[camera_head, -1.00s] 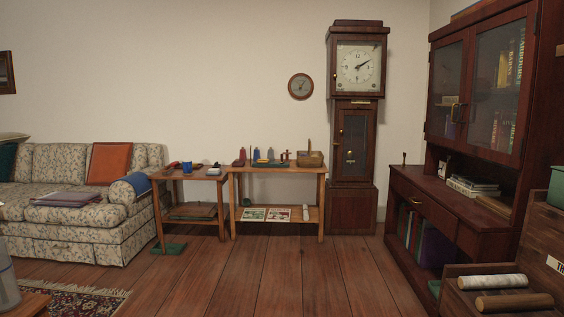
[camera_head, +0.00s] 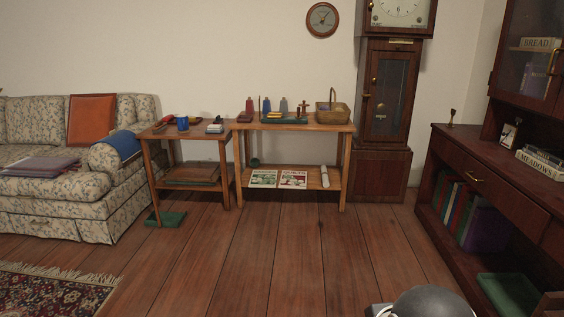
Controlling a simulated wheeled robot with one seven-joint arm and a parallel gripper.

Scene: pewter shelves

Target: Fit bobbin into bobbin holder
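Small items stand in a row on the right-hand wooden table (camera_head: 335,127) against the back wall. They include a red upright item (camera_head: 249,106), a blue upright item (camera_head: 266,104), a grey-blue one (camera_head: 283,105) and a brown wooden piece (camera_head: 303,108). A green base (camera_head: 284,120) lies among them. They are too small for me to tell which is the bobbin or the bobbin holder. My gripper is not in view. A dark grey rounded part, perhaps of my arm, shows at the bottom right edge.
A wicker basket (camera_head: 333,114) is at the table's right end. The left side table (camera_head: 165,133) holds a blue mug (camera_head: 183,123). A sofa (camera_head: 55,215) is left, a cabinet (camera_head: 490,185) right, a clock (camera_head: 385,110) behind. The central floor (camera_head: 270,255) is clear.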

